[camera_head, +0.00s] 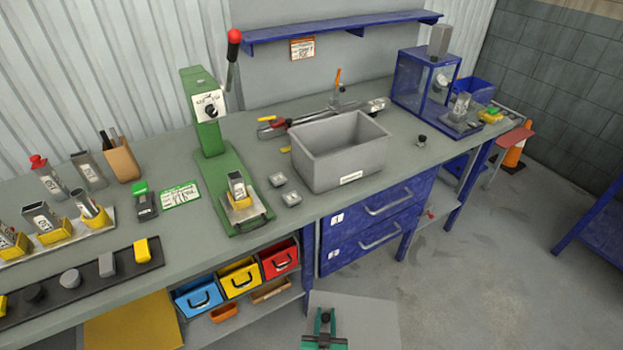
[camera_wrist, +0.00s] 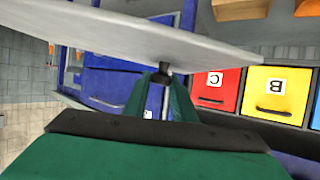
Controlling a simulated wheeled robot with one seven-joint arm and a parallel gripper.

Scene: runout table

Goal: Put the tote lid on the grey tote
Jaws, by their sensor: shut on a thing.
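The grey tote (camera_head: 343,178) stands upright on the bench, open at the top, with a white label on its front. Its inside looks empty. The tote lid (camera_head: 370,322) is a flat light grey plate at the bottom of the head view, in front of the bench and apart from the tote. My green gripper (camera_head: 325,321) is shut on the lid's dark knob. In the wrist view the lid (camera_wrist: 130,35) spans the top, tilted in the picture, with its knob (camera_wrist: 165,69) between my fingertips (camera_wrist: 165,82). The lid's lower edge is cut off in the head view.
A green press (camera_head: 222,170) stands left of the tote, with two small grey blocks between them. A clamp tool (camera_head: 325,115) lies behind the tote. A blue guarded machine (camera_head: 425,80) stands to the right. Blue drawers (camera_head: 380,220) and coloured bins (camera_head: 240,280) sit below the bench top.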

